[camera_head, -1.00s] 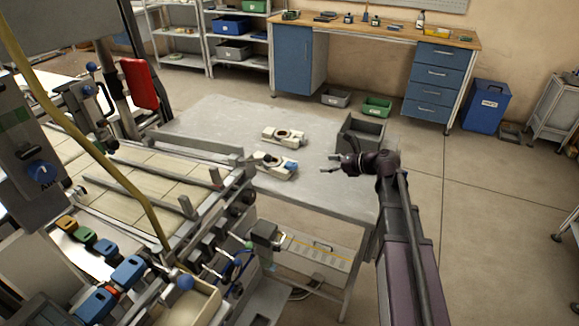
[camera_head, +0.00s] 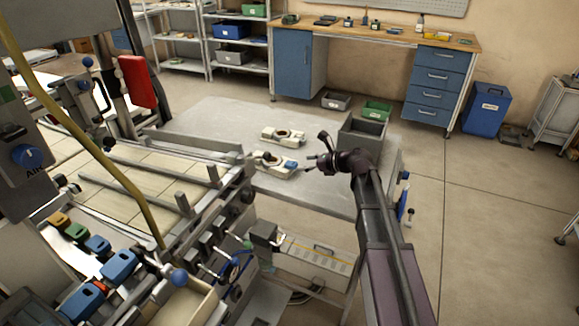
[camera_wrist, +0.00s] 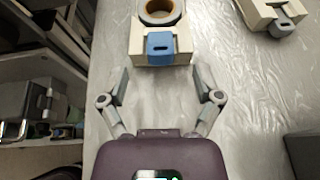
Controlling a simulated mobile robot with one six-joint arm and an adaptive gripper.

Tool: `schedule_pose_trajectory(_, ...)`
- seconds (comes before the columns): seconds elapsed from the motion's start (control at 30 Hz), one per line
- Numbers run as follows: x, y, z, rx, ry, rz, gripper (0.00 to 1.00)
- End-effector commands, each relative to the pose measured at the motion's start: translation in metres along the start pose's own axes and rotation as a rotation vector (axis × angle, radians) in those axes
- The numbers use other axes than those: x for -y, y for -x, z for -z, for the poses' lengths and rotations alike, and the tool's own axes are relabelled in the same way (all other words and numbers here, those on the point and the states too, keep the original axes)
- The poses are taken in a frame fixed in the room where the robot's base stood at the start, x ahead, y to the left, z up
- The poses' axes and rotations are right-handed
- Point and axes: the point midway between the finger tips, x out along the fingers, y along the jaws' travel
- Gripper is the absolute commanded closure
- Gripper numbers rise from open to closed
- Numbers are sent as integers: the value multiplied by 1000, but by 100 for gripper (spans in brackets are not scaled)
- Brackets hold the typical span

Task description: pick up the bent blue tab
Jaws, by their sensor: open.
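A blue tab (camera_wrist: 161,47) sits at the near end of a cream holder (camera_wrist: 136,42) with a round reel in it, in the wrist view. It lies over the holder's end; how it is bent is hard to tell. In the head view the tab (camera_head: 291,165) is on the right end of the nearer holder (camera_head: 269,161) on the grey table. My gripper (camera_wrist: 162,84) is open and empty, its fingers spread to either side just short of the tab. In the head view my gripper (camera_head: 314,149) is just right of the tab.
A second cream holder (camera_head: 283,134) lies farther back on the table (camera_head: 225,114). A grey open bin (camera_head: 362,138) stands at the table's right end, close to my arm. A machine with metal rails (camera_head: 190,148) borders the table on the left. Bare tabletop surrounds both holders.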

Motion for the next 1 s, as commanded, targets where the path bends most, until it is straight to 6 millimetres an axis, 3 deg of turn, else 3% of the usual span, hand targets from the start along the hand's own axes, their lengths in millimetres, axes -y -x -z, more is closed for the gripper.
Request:
schedule_pose_trajectory(0.27,0,-4,1,0,0,-1,17)
schedule_pose_trajectory(0.7,2,-48,1,0,1,0,17)
schedule_pose_trajectory(1.0,1,-52,0,0,0,1,17)
